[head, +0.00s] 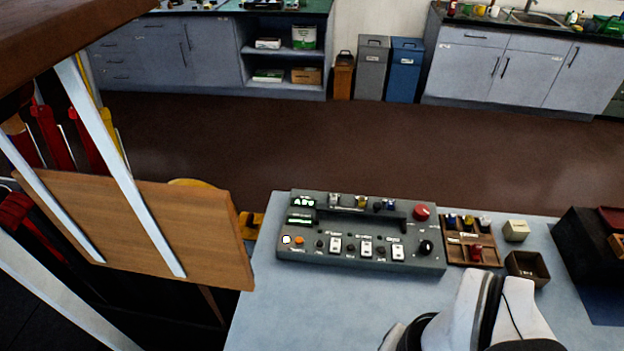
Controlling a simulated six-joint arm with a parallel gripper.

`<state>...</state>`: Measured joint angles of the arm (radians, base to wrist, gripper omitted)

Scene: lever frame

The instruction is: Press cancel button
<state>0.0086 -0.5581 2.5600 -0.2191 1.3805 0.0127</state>
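A grey control panel (340,262) lies on the light blue table. It has a large red round button (421,212) at its upper right, a small orange button (299,240) and a lit white button (286,239) at its left. Small green-lit displays (303,203) sit at the upper left. White rocker-like switches (366,249) and a black knob (426,248) line the front. The labels are too small to read, so I cannot tell which button is cancel. White and black links of my arm show at the lower right; my gripper is not visible.
Right of the panel are a brown compartment tray (456,251) with small parts, a beige block (516,230) and an open dark box (527,268). A black case (585,245) stands farther right. A wooden board (150,225) with metal struts is at left. The table front-left is clear.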

